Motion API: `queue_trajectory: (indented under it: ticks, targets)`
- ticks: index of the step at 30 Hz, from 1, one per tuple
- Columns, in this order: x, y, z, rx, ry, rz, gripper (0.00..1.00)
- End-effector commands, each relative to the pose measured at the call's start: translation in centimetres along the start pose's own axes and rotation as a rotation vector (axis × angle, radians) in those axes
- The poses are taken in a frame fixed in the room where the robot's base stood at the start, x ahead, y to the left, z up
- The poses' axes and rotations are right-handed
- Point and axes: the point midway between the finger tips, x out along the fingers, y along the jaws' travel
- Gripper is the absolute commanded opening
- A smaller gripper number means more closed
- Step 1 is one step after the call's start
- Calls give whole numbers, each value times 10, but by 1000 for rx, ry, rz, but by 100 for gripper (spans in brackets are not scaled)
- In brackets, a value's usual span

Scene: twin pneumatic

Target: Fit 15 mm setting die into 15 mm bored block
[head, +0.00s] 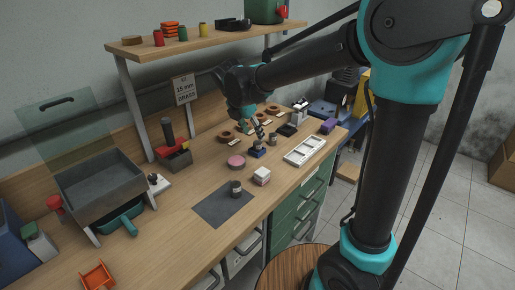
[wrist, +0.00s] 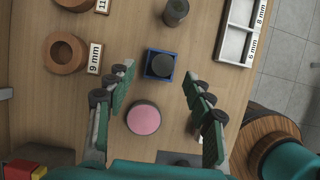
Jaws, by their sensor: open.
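My gripper (wrist: 158,76) is open in the wrist view, with its two green fingers spread wide. A dark round piece (wrist: 163,66) sits in a square blue holder (wrist: 149,75), between and just beyond the fingertips. In the head view my gripper (head: 258,140) is just above the blue holder (head: 258,154). Round wooden blocks with dark bores stand at the left of the wrist view; one (wrist: 66,53) has a 9 mm label (wrist: 95,58). Another (wrist: 75,4) is cut off by the top edge. I cannot tell which block is the 15 mm one.
A pink-topped disc (wrist: 144,118) lies between the fingers. A grey cylinder (wrist: 176,11) stands beyond the holder. A white compartment tray (head: 304,151) is at the bench's right edge. A dark mat (head: 211,208), bearing a grey cylinder (head: 236,188), and a white box (head: 262,175) lie nearer.

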Motion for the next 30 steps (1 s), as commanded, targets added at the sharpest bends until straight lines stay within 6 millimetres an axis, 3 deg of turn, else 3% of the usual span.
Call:
queue_trajectory:
  ticks: [10, 20, 30]
  targets:
    - [44, -5, -3, 1, 0, 0, 53]
    - [50, -5, -3, 0, 0, 0, 53]
    - [50, -5, -3, 0, 0, 0, 11]
